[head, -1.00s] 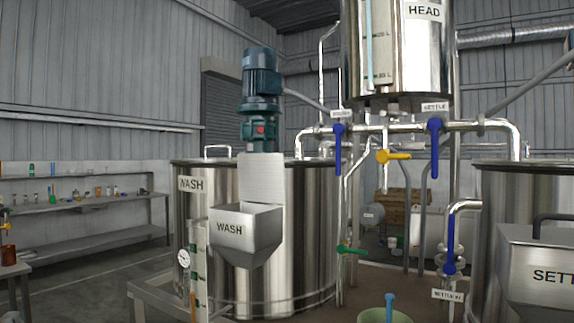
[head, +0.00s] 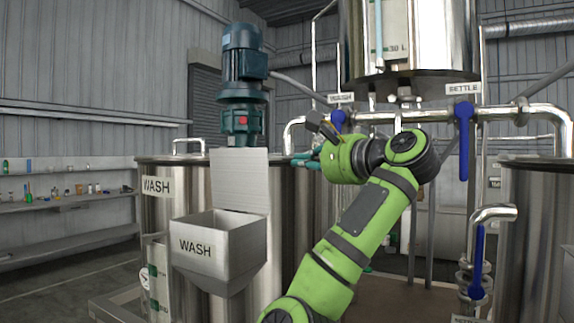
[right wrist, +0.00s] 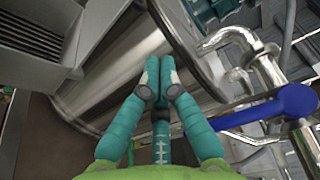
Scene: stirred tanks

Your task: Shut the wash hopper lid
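The wash hopper (head: 215,262) is a grey metal box with a tapered bottom, labelled WASH, on the front of the steel wash tank (head: 160,220). Its lid (head: 240,182) is a flat grey plate standing upright at the hopper's back edge, so the hopper is open on top. My right gripper (head: 303,160) is to the right of the lid, near the height of its upper part, and apart from it in the picture. In the right wrist view its teal fingers (right wrist: 158,66) are together with nothing visible between them. My left gripper is out of view.
A teal motor (head: 243,80) stands above the lid. Pipes with a blue wash valve handle (head: 338,120) and a blue settle handle (head: 464,140) run behind and right of my right arm. The space in front of the hopper looks clear.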

